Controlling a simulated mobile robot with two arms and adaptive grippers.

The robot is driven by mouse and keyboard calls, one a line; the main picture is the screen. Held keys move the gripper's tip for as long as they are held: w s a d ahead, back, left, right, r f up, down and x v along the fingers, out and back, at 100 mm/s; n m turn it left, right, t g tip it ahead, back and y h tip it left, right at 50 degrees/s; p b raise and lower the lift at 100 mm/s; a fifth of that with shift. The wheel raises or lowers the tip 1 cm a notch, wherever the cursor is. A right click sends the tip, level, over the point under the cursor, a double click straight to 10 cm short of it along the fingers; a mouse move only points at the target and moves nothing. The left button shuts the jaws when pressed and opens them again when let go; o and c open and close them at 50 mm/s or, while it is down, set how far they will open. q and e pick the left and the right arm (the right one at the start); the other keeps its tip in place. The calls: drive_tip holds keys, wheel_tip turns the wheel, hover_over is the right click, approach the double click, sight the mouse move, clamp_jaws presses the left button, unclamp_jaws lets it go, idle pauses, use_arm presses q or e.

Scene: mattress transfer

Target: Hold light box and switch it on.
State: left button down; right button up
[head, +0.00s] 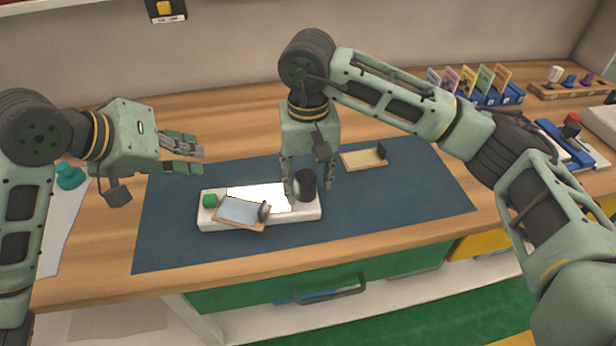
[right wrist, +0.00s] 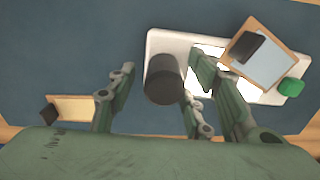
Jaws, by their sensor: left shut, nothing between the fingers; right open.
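The light box (head: 285,216) is a white slab lying on the blue mat, with a bright white panel on top. A green button (head: 210,200) is at its left end and a black cylinder (head: 306,186) stands at its right end. My right gripper (head: 309,184) points down, open, with its fingers on either side of the cylinder; contact cannot be told. In the right wrist view, the black cylinder (right wrist: 163,80) and the green button (right wrist: 291,87) show too. My left gripper (head: 186,158) is shut and empty, above and left of the box.
A wood-framed plate (head: 241,212) with a dark handle lies tilted over the box's front edge. A small wooden tray (head: 362,160) with a black block lies on the blue mat (head: 410,190). A teal object (head: 69,176) stands at left. Coloured cards (head: 468,82) stand at back right.

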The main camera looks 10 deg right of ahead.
wheel_tip(320, 180, up, 12)
idle(0.6)
